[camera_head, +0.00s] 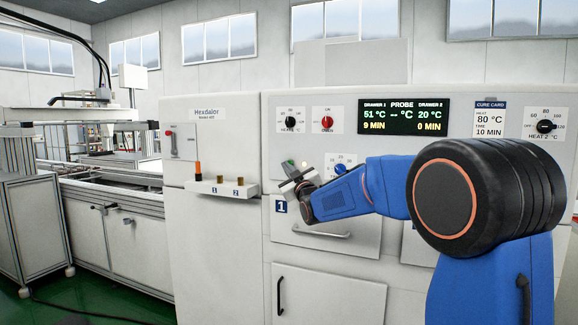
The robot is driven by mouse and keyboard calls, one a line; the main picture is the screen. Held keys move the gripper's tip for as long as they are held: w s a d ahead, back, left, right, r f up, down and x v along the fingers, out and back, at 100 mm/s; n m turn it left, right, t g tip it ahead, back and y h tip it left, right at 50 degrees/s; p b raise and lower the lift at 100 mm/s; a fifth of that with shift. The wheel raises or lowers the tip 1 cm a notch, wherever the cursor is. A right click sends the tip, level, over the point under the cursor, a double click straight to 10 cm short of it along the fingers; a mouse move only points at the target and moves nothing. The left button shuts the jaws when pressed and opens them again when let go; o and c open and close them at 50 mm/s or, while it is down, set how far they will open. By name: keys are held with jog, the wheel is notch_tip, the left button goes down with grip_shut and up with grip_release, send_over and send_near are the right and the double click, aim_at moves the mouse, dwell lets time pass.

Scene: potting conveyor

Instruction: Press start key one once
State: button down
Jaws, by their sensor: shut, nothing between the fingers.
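A small green key (290,164) shows on the white front panel, just above my gripper; its label is hidden or too small to read. My gripper (292,178) is shut and empty, close in front of the panel above drawer 1. I cannot tell whether its tips touch the panel or a key. My blue arm comes in from the right and covers part of the panel. The display (403,117) reads 51 °C and 9 MIN for drawer 1, 20 °C and 0 MIN for drawer 2.
A black knob (290,122), a red knob (327,122) and a blue knob (340,169) sit around the gripper. Drawer 1 with its handle (322,233) is below. A small shelf (222,188) with numbered posts juts out at left. A cure card (489,119) hangs right of the display.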

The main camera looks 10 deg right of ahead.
jog(key=shift+s+a, duration=0.1)
jog(key=s+a, duration=0.1)
jog(key=s, duration=0.1)
jog(key=s+a, duration=0.1)
jog(key=shift+s+a, duration=0.4)
dwell(0.6)
jog(key=s+d+f+m+g+h, duration=0.1)
jog(key=s+f+g, duration=0.4)
jog(key=s+f, duration=0.5)
jog(key=s+d+f+m+g, duration=0.3)
jog(key=s+f+g, duration=0.3)
jog(key=s, duration=2)
jog(key=s+d+f+m+g+h, duration=0.1)
jog(key=s+d+f+m+g, duration=0.2)
jog(key=s+f, duration=1.2)
jog(key=s+g, duration=0.2)
jog(key=s, duration=0.1)
jog(key=shift+d+h, duration=0.15)
jog(key=shift+h, duration=0.15)
jog(key=shift+s+f, duration=0.1)
